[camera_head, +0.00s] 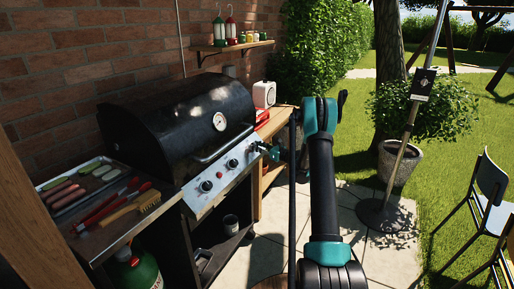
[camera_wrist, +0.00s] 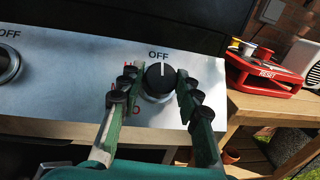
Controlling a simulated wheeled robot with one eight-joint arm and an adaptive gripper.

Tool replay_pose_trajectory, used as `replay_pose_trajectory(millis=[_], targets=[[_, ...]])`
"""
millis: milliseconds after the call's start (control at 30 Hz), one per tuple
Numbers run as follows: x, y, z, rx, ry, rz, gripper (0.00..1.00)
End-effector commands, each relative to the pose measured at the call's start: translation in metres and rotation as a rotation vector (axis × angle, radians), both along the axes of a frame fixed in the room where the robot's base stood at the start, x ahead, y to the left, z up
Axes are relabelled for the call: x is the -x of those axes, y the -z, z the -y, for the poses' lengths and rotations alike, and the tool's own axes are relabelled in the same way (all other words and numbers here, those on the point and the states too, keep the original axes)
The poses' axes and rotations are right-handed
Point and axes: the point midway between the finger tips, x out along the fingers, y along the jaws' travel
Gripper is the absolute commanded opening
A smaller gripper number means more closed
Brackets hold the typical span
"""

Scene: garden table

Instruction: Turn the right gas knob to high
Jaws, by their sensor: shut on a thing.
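The right gas knob (camera_wrist: 162,74) is black and round, on the grill's silver front panel (camera_wrist: 70,85). Its white pointer line points up at the word OFF. A red mark partly hidden by my left finger shows left of the knob, and another red mark shows below left. My gripper (camera_wrist: 157,83) has its green fingers with black joints on both sides of the knob and is shut on it. In the head view my gripper (camera_head: 271,152) reaches the right end of the panel and hides most of this knob.
Two other knobs, the left one (camera_head: 206,186) and the middle one (camera_head: 232,163), sit on the panel. The black grill lid (camera_head: 180,120) is closed above. A red tray (camera_wrist: 262,78) marked RESET lies on the wooden side table (camera_wrist: 250,112). Sausages and tools lie at left.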

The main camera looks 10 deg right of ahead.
Motion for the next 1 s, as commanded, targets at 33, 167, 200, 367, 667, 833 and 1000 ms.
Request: replay_pose_trajectory(millis=[33,167,200,367,667,833,1000], targets=[[-0.0009,0.0002,0.0017,0.01,-0.017,0.015,0.05],[-0.0017,0.0002,0.0029,0.048,-0.082,0.068,0.05],[-0.0023,0.0001,0.0031,0.062,-0.106,0.087,0.05],[-0.0035,0.0002,0.0037,0.124,-0.211,0.172,0.05],[-0.0056,-0.0003,0.005,0.241,-0.411,0.333,0.05],[-0.0068,-0.0008,0.0052,0.298,-0.509,0.412,0.05],[-0.0078,-0.001,0.0053,0.344,-0.585,0.473,0.05]])
